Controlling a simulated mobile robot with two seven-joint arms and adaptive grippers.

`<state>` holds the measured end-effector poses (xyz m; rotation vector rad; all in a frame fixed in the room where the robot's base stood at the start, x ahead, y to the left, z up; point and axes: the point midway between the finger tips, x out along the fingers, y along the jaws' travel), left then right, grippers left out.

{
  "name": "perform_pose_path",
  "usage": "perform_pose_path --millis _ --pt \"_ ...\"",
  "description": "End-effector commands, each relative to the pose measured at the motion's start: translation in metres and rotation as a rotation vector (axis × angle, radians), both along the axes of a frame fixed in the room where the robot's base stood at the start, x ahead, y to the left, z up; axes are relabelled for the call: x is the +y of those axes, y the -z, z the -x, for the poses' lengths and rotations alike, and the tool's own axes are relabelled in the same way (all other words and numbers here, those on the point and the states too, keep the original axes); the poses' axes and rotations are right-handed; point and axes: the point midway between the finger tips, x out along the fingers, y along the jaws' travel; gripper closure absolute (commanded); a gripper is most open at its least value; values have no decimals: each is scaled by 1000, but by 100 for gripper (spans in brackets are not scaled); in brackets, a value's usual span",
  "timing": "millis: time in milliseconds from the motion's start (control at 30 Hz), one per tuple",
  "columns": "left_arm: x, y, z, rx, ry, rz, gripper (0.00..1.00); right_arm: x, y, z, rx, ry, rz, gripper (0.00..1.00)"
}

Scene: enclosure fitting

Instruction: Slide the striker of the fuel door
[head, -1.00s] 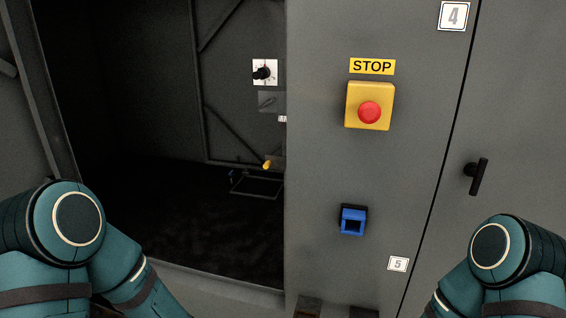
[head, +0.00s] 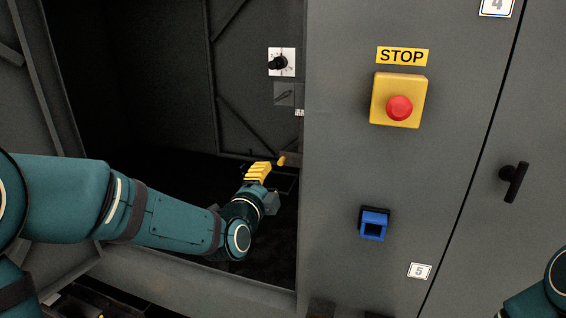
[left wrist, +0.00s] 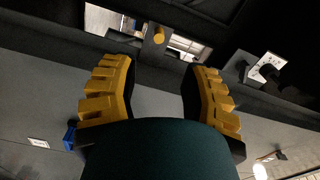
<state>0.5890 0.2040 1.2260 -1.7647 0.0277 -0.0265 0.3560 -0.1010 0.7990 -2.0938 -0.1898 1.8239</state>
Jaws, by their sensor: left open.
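A small yellow knob (head: 281,160), which looks like the striker, sits low inside the dark opening, close to its right edge. It also shows in the left wrist view (left wrist: 159,36), on a grey bracket in front of a bright gap. My left gripper (head: 259,171) reaches into the opening, just left of the knob in the head view. In the left wrist view its yellow fingers (left wrist: 160,72) are spread and empty, with the knob beyond them and between their lines. I see no contact. My right gripper is out of view.
The cabinet front right of the opening carries a yellow box with a red stop button (head: 399,107) and a blue square socket (head: 373,224). A black handle (head: 514,182) is farther right. Inside is a black rotary switch (head: 279,63). The opening's right edge is close to my left gripper.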

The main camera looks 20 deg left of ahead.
Motion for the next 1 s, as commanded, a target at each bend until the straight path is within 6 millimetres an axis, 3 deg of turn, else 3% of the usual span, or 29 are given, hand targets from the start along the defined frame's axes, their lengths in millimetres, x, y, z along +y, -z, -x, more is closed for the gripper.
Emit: perform_pose_path --millis 300,500,700,1000 --pt "-2 1 -64 3 0 2 54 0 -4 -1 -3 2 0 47" --pt "-3 1 -93 3 1 2 54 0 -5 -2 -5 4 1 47" --pt "-4 1 -105 2 0 3 54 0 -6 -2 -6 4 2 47" --pt "-4 1 -106 2 0 3 52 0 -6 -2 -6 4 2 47"
